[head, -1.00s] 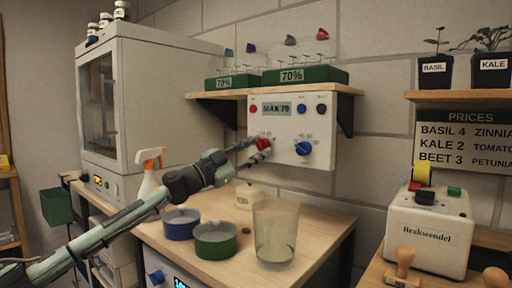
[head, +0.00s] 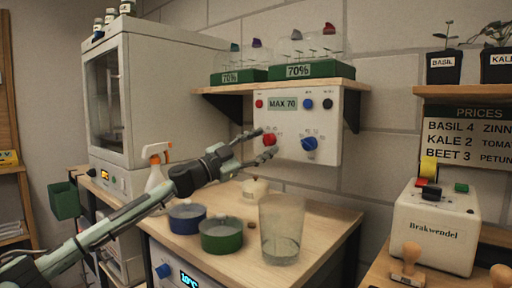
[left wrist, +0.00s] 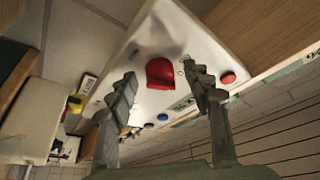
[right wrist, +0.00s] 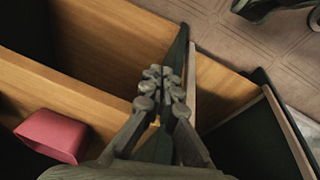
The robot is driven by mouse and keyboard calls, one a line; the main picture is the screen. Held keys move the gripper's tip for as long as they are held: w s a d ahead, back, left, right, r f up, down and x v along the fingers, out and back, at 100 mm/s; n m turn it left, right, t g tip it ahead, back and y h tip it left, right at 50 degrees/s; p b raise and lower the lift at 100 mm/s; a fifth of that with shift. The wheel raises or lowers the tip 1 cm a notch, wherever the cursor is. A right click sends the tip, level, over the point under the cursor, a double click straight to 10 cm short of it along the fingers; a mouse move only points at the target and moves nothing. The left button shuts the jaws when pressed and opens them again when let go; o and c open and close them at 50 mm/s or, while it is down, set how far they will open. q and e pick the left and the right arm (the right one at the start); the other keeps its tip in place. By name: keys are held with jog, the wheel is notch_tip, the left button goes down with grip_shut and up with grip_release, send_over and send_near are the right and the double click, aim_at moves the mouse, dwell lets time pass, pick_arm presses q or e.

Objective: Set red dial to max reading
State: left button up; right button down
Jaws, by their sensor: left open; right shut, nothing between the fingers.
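The red dial (head: 269,139) is on the front of a white wall-mounted box (head: 285,125) whose plate reads MAX 70 (head: 283,104). The dial's exact setting is too small to read. My right gripper (right wrist: 164,88) is shut and empty in the right wrist view.
A blue dial (head: 309,144) sits right of the red one, with small buttons above. Below on the wooden bench (head: 330,226) stand a clear beaker (head: 282,230), a green dish (head: 221,236), a blue dish (head: 186,219) and a spray bottle (head: 155,170). A shelf (head: 340,83) overhangs the box.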

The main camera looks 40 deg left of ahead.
pick_arm(q)
jog(key=shift+s+a+f, duration=0.15)
jog(key=shift+s+f, duration=0.15)
jog(key=shift+s, duration=0.1)
jog(key=v, duration=1.1)
jog(key=shift+r, duration=0.1)
dwell(0.3)
